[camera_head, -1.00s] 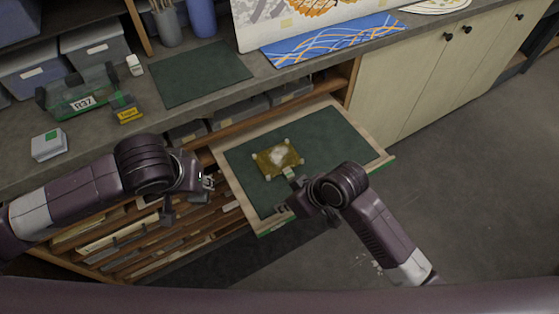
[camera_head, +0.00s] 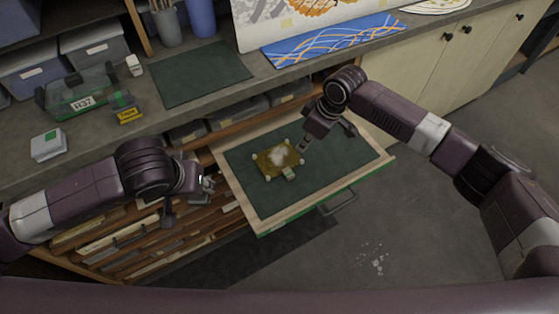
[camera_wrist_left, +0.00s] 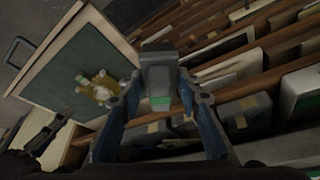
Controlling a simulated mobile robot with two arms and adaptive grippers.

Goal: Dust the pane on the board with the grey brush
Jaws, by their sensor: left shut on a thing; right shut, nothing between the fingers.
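The amber pane (camera_head: 266,165) lies on the green-topped board (camera_head: 330,165), with a pale patch on its middle and pale pieces at its corners. It also shows in the left wrist view (camera_wrist_left: 103,92). A small pale-green block (camera_head: 289,174) sits at its near edge. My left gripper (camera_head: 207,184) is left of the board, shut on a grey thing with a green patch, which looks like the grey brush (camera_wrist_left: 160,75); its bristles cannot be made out. My right gripper (camera_head: 303,146) is shut and empty, just right of the pane over the board.
The board is on a pulled-out drawer with a handle (camera_head: 338,203). The counter behind holds a dark mat (camera_head: 200,73), a green clear box (camera_head: 82,97) and a blue patterned cloth (camera_head: 330,40). Slotted shelves are below my left gripper. Floor at right is clear except white specks.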

